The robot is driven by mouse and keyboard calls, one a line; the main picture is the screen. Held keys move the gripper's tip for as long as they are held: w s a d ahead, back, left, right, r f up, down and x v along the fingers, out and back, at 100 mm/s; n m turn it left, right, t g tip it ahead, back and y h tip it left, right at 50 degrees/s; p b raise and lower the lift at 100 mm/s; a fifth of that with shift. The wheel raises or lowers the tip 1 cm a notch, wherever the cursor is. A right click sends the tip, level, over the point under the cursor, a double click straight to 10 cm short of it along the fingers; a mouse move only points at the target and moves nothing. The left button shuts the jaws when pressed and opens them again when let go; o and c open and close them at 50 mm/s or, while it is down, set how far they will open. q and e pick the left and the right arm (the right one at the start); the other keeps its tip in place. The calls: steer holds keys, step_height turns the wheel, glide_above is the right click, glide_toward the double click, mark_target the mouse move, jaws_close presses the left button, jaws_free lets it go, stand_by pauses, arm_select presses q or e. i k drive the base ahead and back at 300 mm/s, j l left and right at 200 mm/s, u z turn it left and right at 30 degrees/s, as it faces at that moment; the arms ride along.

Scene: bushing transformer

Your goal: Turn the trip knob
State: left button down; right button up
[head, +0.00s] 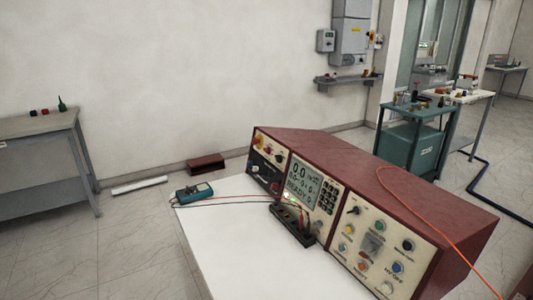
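A dark red console (350,160) with cream front panels stands on a white table (215,235), its front facing lower left. Its right panel (350,235) carries a black pointer-like knob (353,211), a round black knob (408,245) and several coloured buttons. Its left panel (268,150) has red and yellow parts above a black section with small knobs. The labels are too small to read, so I cannot tell which control is the trip knob. Neither of my grippers is in the head view.
A teal meter (194,193) with red leads and a black terminal block (292,224) lie before the console. An orange cable (425,200) runs over its right end. A grey bench (40,125) stands left, a green cart (410,135) behind. The table's left part is clear.

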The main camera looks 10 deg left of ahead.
mark_target(268, 150)
steer(key=z, duration=0.5)
steer(key=i+j+z, duration=0.1)
steer(key=j+z, duration=0.25)
steer(key=j, duration=0.3)
steer(key=j+z, duration=0.35)
steer(key=j, duration=0.25)
steer(key=j+z, duration=0.35)
steer(key=j, duration=0.35)
